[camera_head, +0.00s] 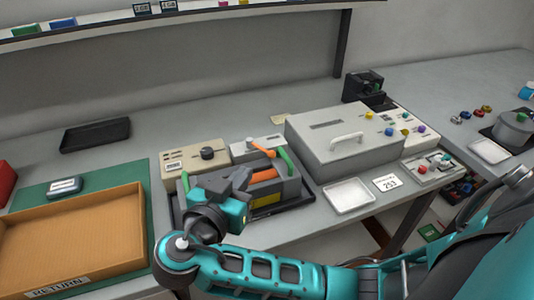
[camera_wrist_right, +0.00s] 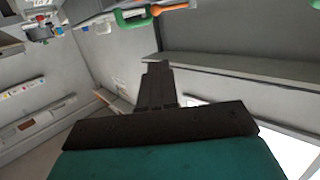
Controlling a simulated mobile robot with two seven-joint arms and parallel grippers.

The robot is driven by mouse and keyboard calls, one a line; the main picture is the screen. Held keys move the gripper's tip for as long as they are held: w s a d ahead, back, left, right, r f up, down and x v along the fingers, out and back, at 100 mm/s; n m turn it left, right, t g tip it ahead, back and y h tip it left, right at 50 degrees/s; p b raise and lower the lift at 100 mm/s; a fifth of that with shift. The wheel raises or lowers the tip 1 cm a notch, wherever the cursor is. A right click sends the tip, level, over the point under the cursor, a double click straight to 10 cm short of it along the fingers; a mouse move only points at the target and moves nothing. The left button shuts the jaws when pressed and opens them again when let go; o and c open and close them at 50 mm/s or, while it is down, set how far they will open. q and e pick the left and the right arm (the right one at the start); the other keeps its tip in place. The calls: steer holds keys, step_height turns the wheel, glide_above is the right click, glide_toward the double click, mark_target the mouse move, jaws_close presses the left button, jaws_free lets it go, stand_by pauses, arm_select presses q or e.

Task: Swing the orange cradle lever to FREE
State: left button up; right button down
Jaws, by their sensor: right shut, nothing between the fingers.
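The orange cradle lever (camera_head: 262,149) stands at the back of the dark toner cradle (camera_head: 290,192), slanting down to the right from a grey pivot. It also shows at the top edge of the right wrist view (camera_wrist_right: 172,8), beside a green handle (camera_wrist_right: 132,19). My right gripper (camera_head: 241,180) is over the cradle's left front part, in front of the lever and apart from it. In the wrist view its dark fingers (camera_wrist_right: 157,68) are together and empty. My right forearm hides part of the cradle's front. My left gripper is not in view.
A beige box with a dark knob (camera_head: 208,153) stands behind the cradle at left. A large grey box with a handle (camera_head: 345,143) stands to the right, with a white tray (camera_head: 348,194) in front. An orange-brown return bin (camera_head: 138,225) is at left.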

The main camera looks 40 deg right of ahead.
steer(key=p, duration=0.1)
glide_above(266, 169)
steer(key=v, duration=0.3)
steer(key=shift+w+f, duration=0.1)
steer(key=shift+f, duration=0.85)
steer(key=d+f, duration=0.1)
steer(key=w+d+f, duration=0.1)
steer(key=shift+w+f, duration=0.15)
steer(key=shift+f, duration=0.2)
steer(key=shift+w+d+f, duration=0.15)
steer(key=shift+d+f, duration=0.05)
steer(key=shift+f, duration=0.25)
steer(key=shift+f, duration=0.1)
